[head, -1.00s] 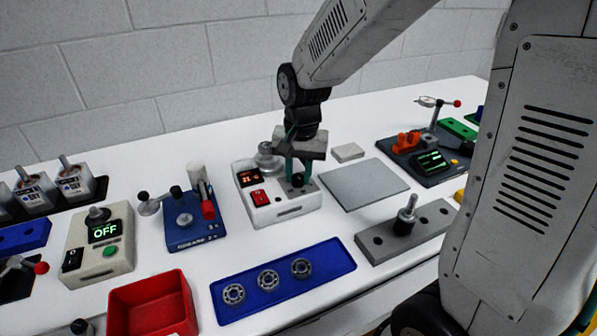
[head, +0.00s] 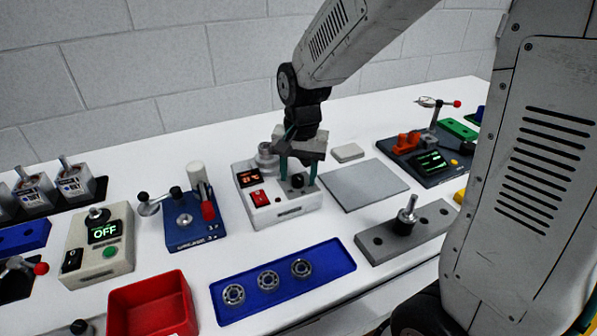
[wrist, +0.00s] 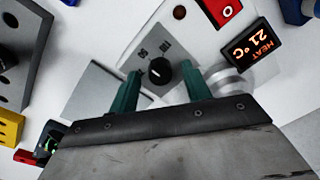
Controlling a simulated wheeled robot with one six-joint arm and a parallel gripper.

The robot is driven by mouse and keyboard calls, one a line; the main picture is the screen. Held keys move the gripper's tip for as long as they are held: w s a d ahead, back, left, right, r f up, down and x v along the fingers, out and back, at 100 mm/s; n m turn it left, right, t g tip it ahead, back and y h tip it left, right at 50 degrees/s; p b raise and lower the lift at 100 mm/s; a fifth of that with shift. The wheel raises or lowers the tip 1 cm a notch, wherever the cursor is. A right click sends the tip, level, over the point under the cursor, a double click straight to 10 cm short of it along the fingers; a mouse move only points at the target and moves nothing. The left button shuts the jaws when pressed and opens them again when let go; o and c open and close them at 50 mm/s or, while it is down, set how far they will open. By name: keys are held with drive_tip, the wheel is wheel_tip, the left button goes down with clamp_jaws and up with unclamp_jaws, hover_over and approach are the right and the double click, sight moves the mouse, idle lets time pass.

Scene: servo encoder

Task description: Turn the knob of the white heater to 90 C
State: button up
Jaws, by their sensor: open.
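The white heater (head: 284,214) stands mid-table, with a red switch (head: 259,198) and a lit display (head: 249,177). In the wrist view the display (wrist: 250,50) reads HEAT 21 °C. In the wrist view the knob (wrist: 160,71) lies between and just beyond the fingertips of my gripper (wrist: 159,78). My gripper is open, its green fingers on either side of the knob with gaps; touching neither side as far as I see.
A silver stepped cylinder (head: 266,157) stands on the heater behind the display. A grey block (head: 380,245) with a peg stands front right.

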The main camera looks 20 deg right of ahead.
sight(308, 193)
wheel_tip(308, 193, up, 8)
drive_tip(key=shift+s+d+f, duration=0.1)
drive_tip(key=shift+d, duration=0.05)
idle(0.6)
drive_tip(key=s+d+r+n, duration=0.1)
drive_tip(key=s+n, duration=0.1)
drive_tip(key=s, duration=0.5)
drive_tip(key=s+d+r+n, duration=0.1)
drive_tip(key=s+n, duration=0.1)
drive_tip(key=s, duration=0.5)
drive_tip(key=s+d+r+n+t, duration=0.1)
drive_tip(key=s+r+n, duration=0.1)
drive_tip(key=s, duration=0.6)
drive_tip(key=shift+n+h, duration=0.3)
drive_tip(key=shift+n, duration=0.1)
